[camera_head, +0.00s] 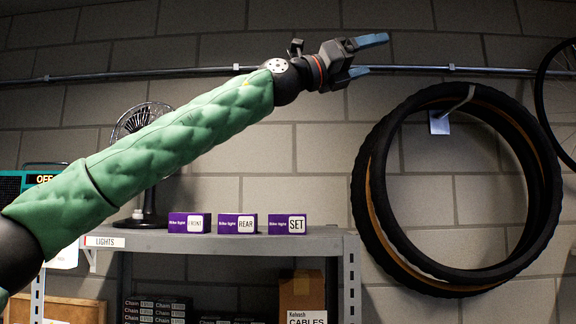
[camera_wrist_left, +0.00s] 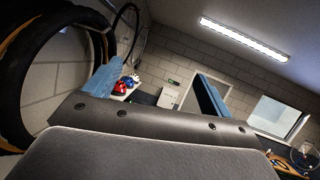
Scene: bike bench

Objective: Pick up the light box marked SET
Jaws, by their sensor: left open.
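The light box marked SET (camera_head: 287,224) is a small purple box with a white label. It stands on the top shelf (camera_head: 220,243), rightmost in a row of three. The REAR box (camera_head: 237,224) and the FRONT box (camera_head: 189,223) stand to its left. My left gripper (camera_head: 372,56) is raised above and to the right of the SET box, well apart from it. Its blue fingers are spread and empty, pointing right. The fingers also show in the left wrist view (camera_wrist_left: 158,88), with no box between them. My right gripper is not in view.
A fan (camera_head: 150,125) stands on the shelf behind my left arm. Tyres (camera_head: 372,200) hang on the wall to the right. A horizontal pipe (camera_head: 420,69) runs behind the gripper. Chain boxes and a CABLES carton (camera_head: 302,295) sit below. The space above the light boxes is clear.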

